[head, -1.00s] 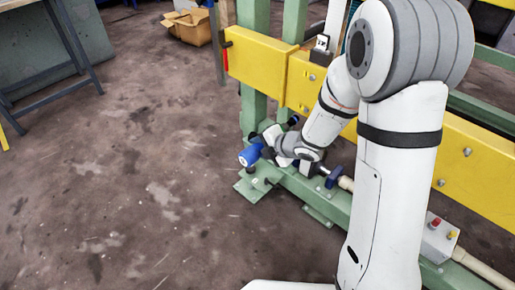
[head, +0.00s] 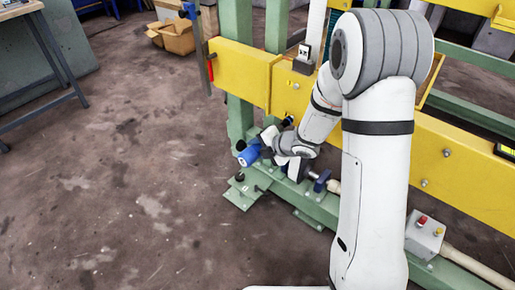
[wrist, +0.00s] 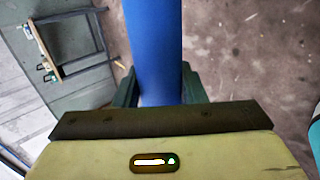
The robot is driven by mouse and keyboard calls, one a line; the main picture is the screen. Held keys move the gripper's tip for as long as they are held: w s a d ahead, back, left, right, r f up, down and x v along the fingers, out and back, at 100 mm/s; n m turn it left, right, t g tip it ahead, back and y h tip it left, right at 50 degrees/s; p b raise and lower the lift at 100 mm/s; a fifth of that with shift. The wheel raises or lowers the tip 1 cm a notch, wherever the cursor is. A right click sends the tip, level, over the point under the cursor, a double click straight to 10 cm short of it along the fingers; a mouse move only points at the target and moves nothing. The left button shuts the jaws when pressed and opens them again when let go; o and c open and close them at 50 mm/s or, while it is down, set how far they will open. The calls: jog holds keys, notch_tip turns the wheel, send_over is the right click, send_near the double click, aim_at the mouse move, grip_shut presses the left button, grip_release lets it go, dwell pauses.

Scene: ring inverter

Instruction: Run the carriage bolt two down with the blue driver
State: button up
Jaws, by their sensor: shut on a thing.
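The blue driver (head: 249,156) is in my gripper, low beside the green post and above the foot plate (head: 243,198). In the wrist view the blue driver (wrist: 154,45) runs up between the two dark green fingers of my gripper (wrist: 160,90), which are shut on it. In the head view my gripper (head: 266,146) is small and partly hidden by its own wrist. Small dark bolt heads (head: 239,177) show on the foot plate. I cannot tell which is carriage bolt two, and the driver's tip is not clearly seen.
A yellow beam (head: 240,72) crosses behind my arm. A blue clamp-like part (head: 321,181) sits on the green lower rail. A grey box with a red button (head: 424,236) is at right. A cardboard box (head: 170,38) lies far back.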

jog(key=shift+w+d+r+p, duration=0.1)
jog(key=shift+w+d+p, duration=0.35)
jog(key=shift+w+d, duration=0.5)
dwell(2.4)
jog(key=shift+a, duration=0.2)
jog(key=shift+s+a+b, duration=0.65)
jog(key=shift+s+a, duration=0.15)
jog(key=shift+s, duration=0.2)
jog(key=shift+s+a+b, duration=0.65)
jog(key=shift+s+a, duration=0.1)
jog(key=shift+s, duration=0.2)
jog(key=shift+d, duration=0.1)
